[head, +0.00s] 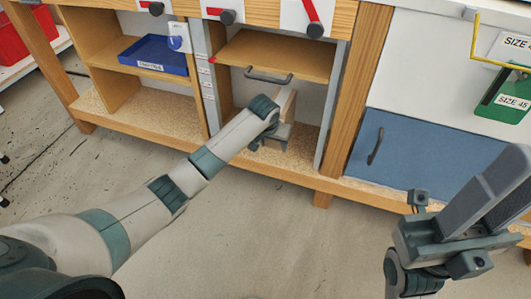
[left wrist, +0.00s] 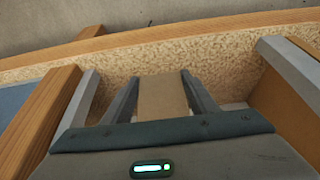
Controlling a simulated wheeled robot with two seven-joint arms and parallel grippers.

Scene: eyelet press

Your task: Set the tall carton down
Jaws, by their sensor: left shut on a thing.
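The tall carton (left wrist: 162,97) is a plain tan box held between the two grey fingers of my left gripper (left wrist: 160,92) in the left wrist view. In the head view the left gripper (head: 272,137) reaches into the open middle bay of the workbench, and part of the carton (head: 288,104) shows beside the wrist. The carton's lower end is hard to make out, so I cannot tell whether it touches the speckled bay floor (left wrist: 215,62). My right gripper (head: 497,187) is at the lower right, away from the bench; the gap between its fingers is unclear.
Grey uprights (head: 331,108) flank the bay, with a wooden shelf (head: 275,54) and dark handle (head: 268,76) above. A blue tray (head: 153,54) sits in the left bay. A blue door (head: 425,150) is to the right. The floor in front is clear.

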